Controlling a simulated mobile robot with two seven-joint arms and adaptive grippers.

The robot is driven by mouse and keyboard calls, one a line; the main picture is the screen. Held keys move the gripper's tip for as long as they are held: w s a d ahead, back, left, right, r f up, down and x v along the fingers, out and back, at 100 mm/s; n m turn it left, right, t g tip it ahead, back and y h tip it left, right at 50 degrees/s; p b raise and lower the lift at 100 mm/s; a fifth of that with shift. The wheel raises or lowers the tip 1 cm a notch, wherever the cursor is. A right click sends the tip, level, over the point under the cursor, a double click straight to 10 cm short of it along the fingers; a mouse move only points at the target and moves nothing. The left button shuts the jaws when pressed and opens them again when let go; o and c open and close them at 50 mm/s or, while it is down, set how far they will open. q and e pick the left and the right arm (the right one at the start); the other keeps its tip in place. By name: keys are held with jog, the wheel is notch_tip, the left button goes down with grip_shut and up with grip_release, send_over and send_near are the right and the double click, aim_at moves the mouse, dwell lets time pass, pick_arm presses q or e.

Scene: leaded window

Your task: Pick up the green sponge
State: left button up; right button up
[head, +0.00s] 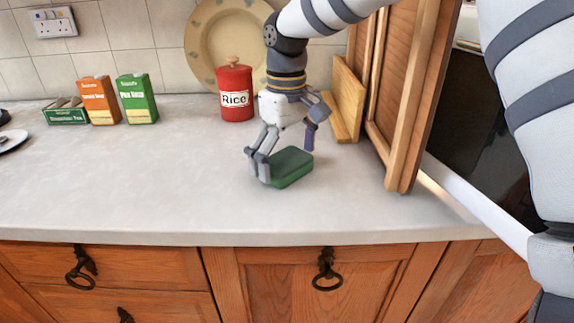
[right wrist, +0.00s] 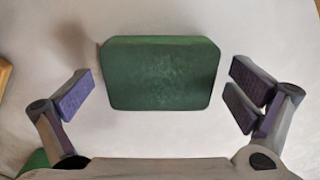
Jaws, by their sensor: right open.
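The green sponge (head: 292,166) lies flat on the grey countertop, near its front edge in the head view. My right gripper (head: 284,155) points down over it, with its fingers spread on either side. In the right wrist view the sponge (right wrist: 160,73) is a dark green block between the open fingertips of the right gripper (right wrist: 163,94). Clear gaps show on both sides, so neither finger appears to touch it. My left gripper is not in view.
A red rice canister (head: 235,92) stands behind the gripper, before a large plate (head: 225,40). An open wooden cabinet door (head: 405,90) and a wooden board (head: 347,97) stand close on the right. Small boxes (head: 137,99) stand at the back left. The counter's left front is clear.

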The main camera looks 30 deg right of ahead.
jog(key=c, duration=0.7)
jog(key=shift+c, duration=0.2)
